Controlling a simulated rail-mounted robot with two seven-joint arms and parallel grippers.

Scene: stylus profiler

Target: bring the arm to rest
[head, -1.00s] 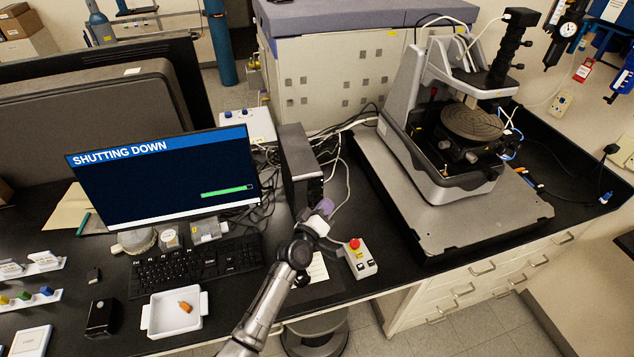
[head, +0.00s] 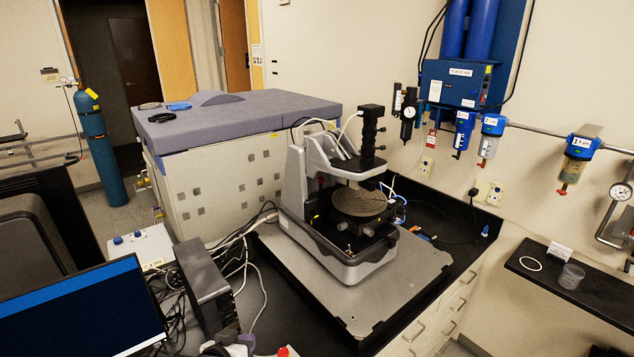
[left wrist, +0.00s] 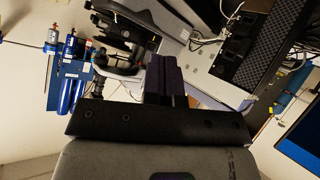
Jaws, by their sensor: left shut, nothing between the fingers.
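My left gripper (head: 232,343) shows only in part at the bottom edge of the head view, beside the dark computer box (head: 204,284). In the left wrist view its dark fingers (left wrist: 165,77) are together, with nothing held between them. The rest of my left arm is out of the head view. My right gripper is in neither view. The stylus profiler (head: 340,210), with its round stage and upright column, stands on a grey slab (head: 395,290) to the right of the gripper, apart from it.
The monitor (head: 80,315) is cut off at lower left; only a blue band and dark screen show. A red button (head: 284,351) peeks in at the bottom edge. Cables lie behind the computer box.

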